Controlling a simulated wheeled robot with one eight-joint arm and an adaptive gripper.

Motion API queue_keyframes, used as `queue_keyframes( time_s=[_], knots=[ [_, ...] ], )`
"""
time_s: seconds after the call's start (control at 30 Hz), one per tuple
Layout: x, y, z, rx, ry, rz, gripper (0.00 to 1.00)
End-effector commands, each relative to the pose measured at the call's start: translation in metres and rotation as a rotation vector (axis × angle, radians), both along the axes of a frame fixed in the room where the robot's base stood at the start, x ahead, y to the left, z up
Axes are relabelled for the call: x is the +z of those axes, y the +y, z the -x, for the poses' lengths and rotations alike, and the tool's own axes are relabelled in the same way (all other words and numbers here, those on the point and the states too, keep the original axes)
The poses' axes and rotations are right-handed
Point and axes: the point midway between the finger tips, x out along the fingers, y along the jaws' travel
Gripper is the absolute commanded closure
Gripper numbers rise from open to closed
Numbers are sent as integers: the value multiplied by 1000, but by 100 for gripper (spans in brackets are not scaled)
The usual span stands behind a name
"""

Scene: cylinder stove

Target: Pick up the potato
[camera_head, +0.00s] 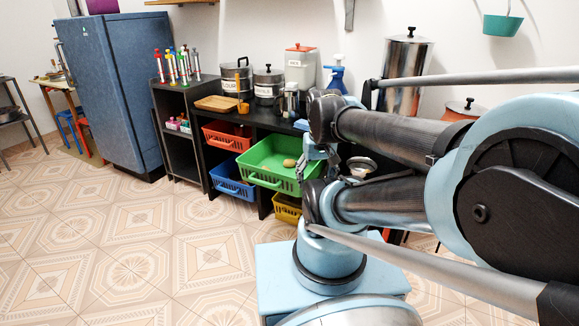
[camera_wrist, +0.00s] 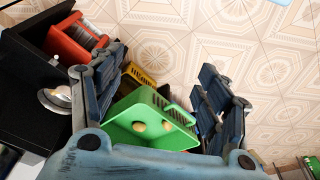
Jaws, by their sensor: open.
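A tan potato (camera_head: 289,163) lies in the green basket (camera_head: 262,177), which sticks out of the black shelf unit. In the wrist view, two rounded tan lumps, one potato (camera_wrist: 139,126) and a second lump (camera_wrist: 167,125), show on the floor of the green basket (camera_wrist: 120,138); I cannot tell which is the one in the head view. My gripper (camera_wrist: 160,75) is open and empty, its blue-grey fingers wide apart on either side of the basket in the wrist view. In the head view my gripper is largely hidden by my arm near the basket's right side.
A red basket (camera_head: 226,138), a blue basket (camera_head: 232,180) and a yellow basket (camera_head: 287,211) sit in the shelf around the green one. The black counter above holds pots, a cutting board (camera_head: 216,103) and a blue spray bottle (camera_head: 336,78). Tiled floor in front is clear.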

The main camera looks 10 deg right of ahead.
Motion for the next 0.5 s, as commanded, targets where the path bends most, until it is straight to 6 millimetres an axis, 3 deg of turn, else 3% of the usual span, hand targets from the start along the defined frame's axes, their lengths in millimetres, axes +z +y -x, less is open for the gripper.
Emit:
queue_keyframes(
  time_s=[0.2,0.5],
  knots=[
    [28,-3,-44,-93,-1,25,31],
    [52,-5,-116,-242,-13,57,31]
  ],
)
